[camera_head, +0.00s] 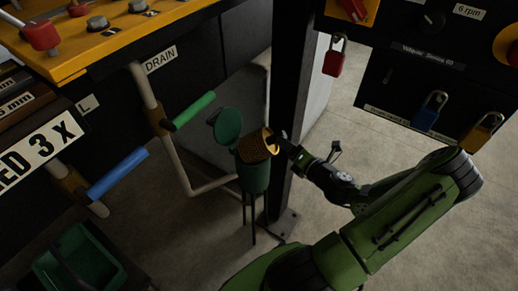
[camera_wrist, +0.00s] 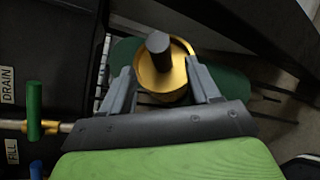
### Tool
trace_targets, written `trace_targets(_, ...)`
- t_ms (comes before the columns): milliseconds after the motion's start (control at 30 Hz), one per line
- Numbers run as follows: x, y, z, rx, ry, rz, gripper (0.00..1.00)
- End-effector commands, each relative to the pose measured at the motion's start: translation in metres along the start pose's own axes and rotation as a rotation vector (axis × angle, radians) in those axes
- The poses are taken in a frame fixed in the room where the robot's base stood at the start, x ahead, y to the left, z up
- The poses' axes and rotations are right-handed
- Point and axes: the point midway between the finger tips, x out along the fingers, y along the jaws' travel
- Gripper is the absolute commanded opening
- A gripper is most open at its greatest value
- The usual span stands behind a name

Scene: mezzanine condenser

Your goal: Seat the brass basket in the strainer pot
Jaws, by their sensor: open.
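The green strainer pot (camera_head: 254,179) stands on thin dark legs in the middle of the head view. Its round green lid (camera_head: 228,126) is swung up to the left. The brass basket (camera_head: 254,150) is at the pot's mouth, tilted, with its rim towards my gripper (camera_head: 280,142). How deep it sits in the pot is hidden. In the wrist view the brass basket (camera_wrist: 177,82) and its dark knob (camera_wrist: 158,46) show between the fingertips of my gripper (camera_wrist: 163,70). The fingers are spread, one on each side; I cannot tell whether they touch it.
A dark post (camera_head: 292,100) stands close behind the pot. A panel with padlocks (camera_head: 427,111) hangs at the upper right. Open floor lies at lower left of centre.

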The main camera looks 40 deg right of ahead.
Motion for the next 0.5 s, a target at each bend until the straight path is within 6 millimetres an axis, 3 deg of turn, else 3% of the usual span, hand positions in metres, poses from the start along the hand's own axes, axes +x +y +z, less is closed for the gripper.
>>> trace_targets(233,0.045,-0.003,0.004,-0.004,0.002,0.002,0.61)
trace_targets(500,0.05,-0.002,0.005,-0.002,0.0,-0.001,0.61)
